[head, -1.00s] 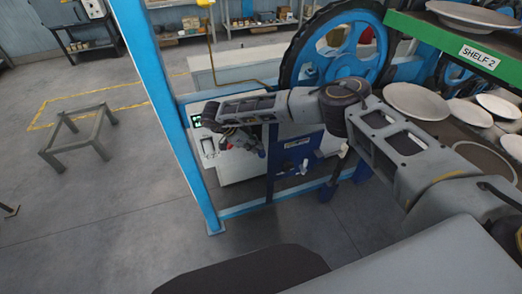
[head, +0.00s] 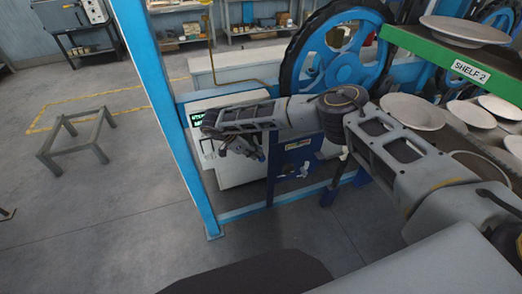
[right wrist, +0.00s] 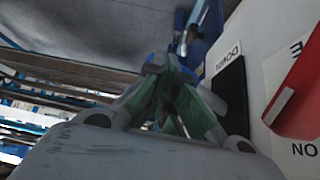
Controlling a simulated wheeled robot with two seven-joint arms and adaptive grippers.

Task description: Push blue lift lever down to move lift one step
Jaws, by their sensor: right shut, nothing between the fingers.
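My right gripper (head: 246,148) is at the front of the white control box (head: 228,176), below its green display. In the right wrist view its shut fingers (right wrist: 162,80) are beside a dark slot (right wrist: 231,95) with a label that appears to read DOWN. A small blue part (right wrist: 156,59), probably the lift lever, shows just beyond the fingertips. The fingers hide most of it, and I cannot tell whether they touch it. The fingers hold nothing. My left gripper is not in view.
A red switch part (right wrist: 300,92) with an ON label is right of the slot. A blue post (head: 165,110) stands left of the box. A blue wheel (head: 345,55) and the green SHELF 2 rack (head: 425,52) with plates are at the right. The floor at left is mostly clear.

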